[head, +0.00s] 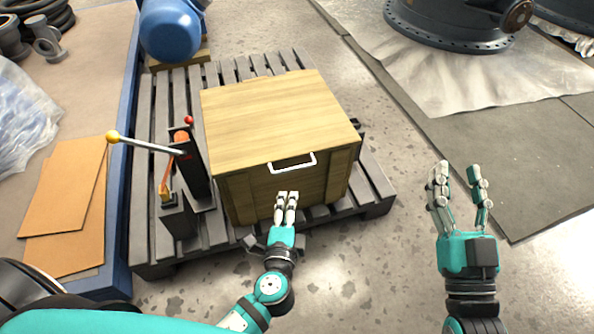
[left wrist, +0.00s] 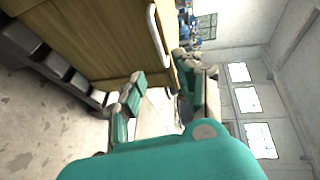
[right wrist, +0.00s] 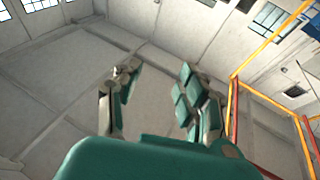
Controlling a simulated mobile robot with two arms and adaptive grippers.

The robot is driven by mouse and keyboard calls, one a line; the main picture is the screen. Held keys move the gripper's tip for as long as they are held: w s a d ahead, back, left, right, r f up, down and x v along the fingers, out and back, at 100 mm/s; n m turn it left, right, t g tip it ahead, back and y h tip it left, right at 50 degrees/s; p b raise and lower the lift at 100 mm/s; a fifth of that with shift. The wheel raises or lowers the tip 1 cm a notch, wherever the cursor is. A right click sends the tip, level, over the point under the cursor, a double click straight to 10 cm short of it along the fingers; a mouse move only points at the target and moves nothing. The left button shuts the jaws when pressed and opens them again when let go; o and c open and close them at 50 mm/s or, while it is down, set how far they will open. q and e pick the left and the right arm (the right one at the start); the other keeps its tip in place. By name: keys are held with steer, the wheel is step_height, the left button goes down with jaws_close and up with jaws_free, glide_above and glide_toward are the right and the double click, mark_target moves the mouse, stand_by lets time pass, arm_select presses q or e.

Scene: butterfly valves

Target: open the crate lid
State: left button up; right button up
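The wooden crate (head: 240,195) stands on a grey slatted pallet, and its flat lid (head: 275,115) lies closed on top. A white bar handle (head: 292,163) sits at the lid's front edge; it also shows in the left wrist view (left wrist: 157,32). My left gripper (head: 287,196) is in front of the crate, just below the handle. In the left wrist view its fingers (left wrist: 162,82) are apart, near the crate's front, with the handle not between them. My right gripper (head: 459,175) is open and empty, off to the right over the floor.
The pallet (head: 380,185) reaches out around the crate. A lever with a yellow knob (head: 113,137) stands left of the crate. A blue tank (head: 170,30) is behind it. The floor right of the pallet is clear up to a grey mat (head: 500,140).

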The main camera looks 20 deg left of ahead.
arm_select(q)
glide_toward(294, 169)
steer(key=w, duration=0.2)
steer(key=shift+f+b+x, duration=0.2)
steer(key=shift+b+x, duration=0.3)
steer(key=shift+x, duration=1.65)
steer(key=shift+f+b+x, duration=0.15)
steer(key=shift+b+x, duration=0.35)
steer(key=shift+x, duration=1.65)
arm_select(e)
steer(key=s+r+t+y, duration=0.2)
steer(key=s+r+t, duration=0.3)
steer(key=r, duration=0.2)
steer(key=shift+d, duration=0.15)
arm_select(q)
steer(key=shift+a, duration=0.15)
steer(key=shift+s, duration=0.1)
jaws_close()
